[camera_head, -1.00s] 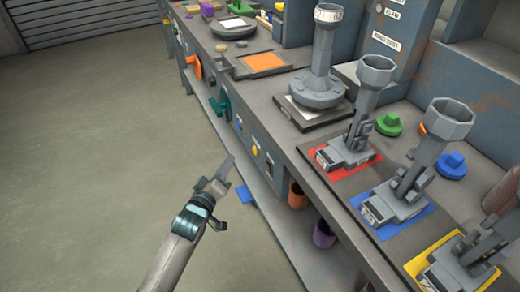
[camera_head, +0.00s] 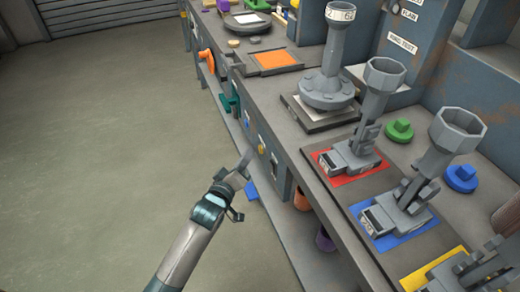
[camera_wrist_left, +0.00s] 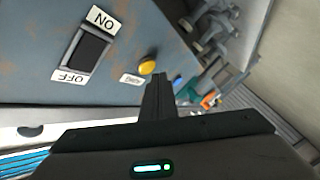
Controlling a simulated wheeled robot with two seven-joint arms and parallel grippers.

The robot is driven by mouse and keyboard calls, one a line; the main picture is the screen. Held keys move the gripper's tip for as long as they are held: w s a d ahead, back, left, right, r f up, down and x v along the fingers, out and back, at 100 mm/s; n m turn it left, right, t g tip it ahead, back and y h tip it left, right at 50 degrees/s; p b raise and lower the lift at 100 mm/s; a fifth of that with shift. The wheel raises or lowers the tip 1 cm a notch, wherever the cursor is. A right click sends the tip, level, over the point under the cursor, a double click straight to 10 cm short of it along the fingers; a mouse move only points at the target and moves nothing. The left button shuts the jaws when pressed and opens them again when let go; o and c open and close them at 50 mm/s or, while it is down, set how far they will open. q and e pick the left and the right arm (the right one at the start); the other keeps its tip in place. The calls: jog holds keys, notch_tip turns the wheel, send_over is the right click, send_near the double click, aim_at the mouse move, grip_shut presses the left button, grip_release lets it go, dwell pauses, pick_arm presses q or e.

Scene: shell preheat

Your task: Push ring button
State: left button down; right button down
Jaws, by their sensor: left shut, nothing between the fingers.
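The round yellow button (camera_head: 261,149) is on the front panel of the bench. In the left wrist view the yellow button (camera_wrist_left: 148,67) stands out from a blue-grey panel, with a small white label (camera_wrist_left: 132,80) beside it that is hard to read. My left gripper (camera_head: 246,158) is shut and empty, just left of the button in the head view. In the left wrist view its closed fingertips (camera_wrist_left: 160,78) are just below and right of the button. I cannot tell whether they touch it. My right gripper is not in view.
An ON/OFF rocker switch (camera_wrist_left: 88,50) is on the same panel in the left wrist view. The bench top holds a grey pedestal (camera_head: 328,90) and several grey devices on coloured mats, including the red mat (camera_head: 347,178). Open floor (camera_head: 110,130) lies to the left.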

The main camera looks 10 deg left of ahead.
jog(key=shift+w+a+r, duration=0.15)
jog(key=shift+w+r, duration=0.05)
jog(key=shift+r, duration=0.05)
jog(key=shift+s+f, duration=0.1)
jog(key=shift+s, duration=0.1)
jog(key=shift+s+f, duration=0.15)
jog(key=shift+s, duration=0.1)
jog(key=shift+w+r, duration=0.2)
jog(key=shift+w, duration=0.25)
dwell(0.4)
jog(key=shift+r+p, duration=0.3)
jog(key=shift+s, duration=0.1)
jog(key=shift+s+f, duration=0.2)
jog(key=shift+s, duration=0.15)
